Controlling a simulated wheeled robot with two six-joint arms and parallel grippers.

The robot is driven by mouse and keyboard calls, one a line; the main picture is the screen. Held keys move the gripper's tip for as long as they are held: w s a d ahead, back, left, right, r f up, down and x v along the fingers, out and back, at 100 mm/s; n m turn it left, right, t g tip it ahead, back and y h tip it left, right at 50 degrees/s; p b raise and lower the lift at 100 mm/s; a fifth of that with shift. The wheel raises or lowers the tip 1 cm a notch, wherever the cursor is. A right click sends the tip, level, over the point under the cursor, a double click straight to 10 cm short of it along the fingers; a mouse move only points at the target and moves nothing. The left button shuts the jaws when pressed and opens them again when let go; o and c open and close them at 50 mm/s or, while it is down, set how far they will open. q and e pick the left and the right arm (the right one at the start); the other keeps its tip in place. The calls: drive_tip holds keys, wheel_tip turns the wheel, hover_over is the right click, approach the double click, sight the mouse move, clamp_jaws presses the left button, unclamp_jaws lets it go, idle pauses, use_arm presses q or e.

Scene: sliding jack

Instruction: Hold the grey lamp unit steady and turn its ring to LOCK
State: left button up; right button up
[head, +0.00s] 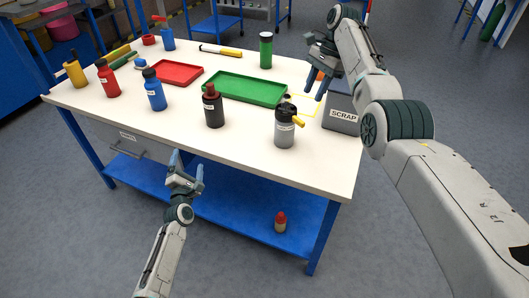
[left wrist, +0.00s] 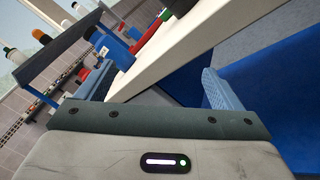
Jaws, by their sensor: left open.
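The grey lamp unit (head: 285,132) stands upright near the table's front right edge. Its top is black, and a yellow lever (head: 298,121) sticks out to the right at the ring. Its label is too small to read. My left gripper (head: 187,163) is open and empty, in front of the table's front edge and below its top, well left of the lamp unit. Its two fingers also show apart in the left wrist view (left wrist: 160,88). My right gripper (head: 316,86) is above the table's right side, behind and right of the lamp unit, touching nothing I can make out; its fingers look apart.
A dark bottle (head: 213,108) stands left of the lamp unit. A green tray (head: 245,90) lies behind it, and a grey SCRAP bin (head: 342,112) is at the right edge. Blue, red and yellow bottles stand further left. The front table edge (head: 235,156) is near my left gripper.

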sight(279, 137)
use_arm(q)
wheel_tip(279, 137, up, 6)
drive_tip(key=w+n+t, duration=0.1)
drive_tip(key=n, duration=0.2)
drive_tip(key=w+d+h, duration=0.1)
drive_tip(key=d+h, duration=0.1)
drive_tip(key=d, duration=0.3)
drive_tip(key=w+d+n+g+h, duration=0.1)
drive_tip(key=d+h, duration=0.1)
drive_tip(key=d, duration=0.3)
drive_tip(key=d+n+g+h, duration=0.1)
drive_tip(key=d+h, duration=0.1)
drive_tip(key=d, duration=0.3)
drive_tip(key=shift+w+f, duration=0.35)
drive_tip(key=shift+w, duration=0.05)
drive_tip(key=d+h, duration=0.1)
drive_tip(key=d, duration=0.2)
drive_tip(key=d+m+g+h, duration=0.1)
drive_tip(key=d+h, duration=0.1)
drive_tip(key=d, duration=0.1)
drive_tip(key=s+d+g+h, duration=0.1)
drive_tip(key=d+h, duration=0.1)
drive_tip(key=d, duration=0.2)
drive_tip(key=shift+s+r+m, duration=0.1)
drive_tip(key=shift+m, duration=0.3)
drive_tip(key=shift+d, duration=0.35)
drive_tip(key=x, duration=1)
drive_tip(key=shift+w+d, duration=0.25)
drive_tip(key=c, duration=1.3)
drive_tip(key=shift+o, duration=0.2)
